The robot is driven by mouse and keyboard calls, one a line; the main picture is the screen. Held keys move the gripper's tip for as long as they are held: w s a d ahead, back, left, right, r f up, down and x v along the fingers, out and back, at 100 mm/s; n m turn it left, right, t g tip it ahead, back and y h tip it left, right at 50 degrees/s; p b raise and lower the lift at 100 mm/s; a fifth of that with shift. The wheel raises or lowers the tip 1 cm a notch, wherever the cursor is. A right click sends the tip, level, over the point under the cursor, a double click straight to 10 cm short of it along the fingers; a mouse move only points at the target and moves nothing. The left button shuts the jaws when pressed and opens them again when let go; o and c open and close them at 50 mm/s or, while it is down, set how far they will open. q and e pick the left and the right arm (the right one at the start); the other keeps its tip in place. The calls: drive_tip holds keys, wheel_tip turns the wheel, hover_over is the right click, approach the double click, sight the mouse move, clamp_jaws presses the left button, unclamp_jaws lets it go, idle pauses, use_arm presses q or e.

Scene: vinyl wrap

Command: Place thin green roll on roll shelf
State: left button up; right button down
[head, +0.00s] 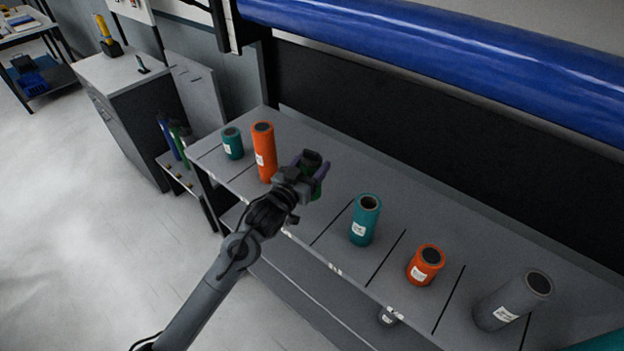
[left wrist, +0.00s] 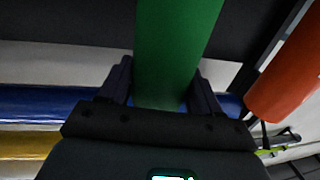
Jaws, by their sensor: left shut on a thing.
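A thin green roll (left wrist: 178,45) is held between the two fingers of my left gripper (head: 311,168). In the left wrist view, the fingers (left wrist: 160,88) close on both sides of it. In the head view, the gripper hides most of the roll; its dark upper end and a green sliver show. The roll shelf (head: 335,179) is the long grey shelf with dark divider lines. The gripper is over its left part, between a tall orange roll (head: 264,152) and a teal roll (head: 365,221). I cannot tell whether the green roll touches the shelf. My right gripper is not in view.
A short teal roll (head: 232,143) stands at the shelf's far left. A short orange roll (head: 425,265) and a grey roll (head: 512,301) stand to the right. A big blue roll (head: 450,50) hangs above. A low rack (head: 180,174) stands left.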

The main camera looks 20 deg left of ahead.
use_arm(q)
wheel_tip(320, 180, down, 4)
drive_tip(key=shift+f, duration=0.25)
idle(0.4)
drive_tip(key=shift+f, duration=0.15)
drive_tip(key=o, duration=1.2)
drive_tip(key=shift+c, duration=0.2)
drive_tip(key=shift+s, duration=0.1)
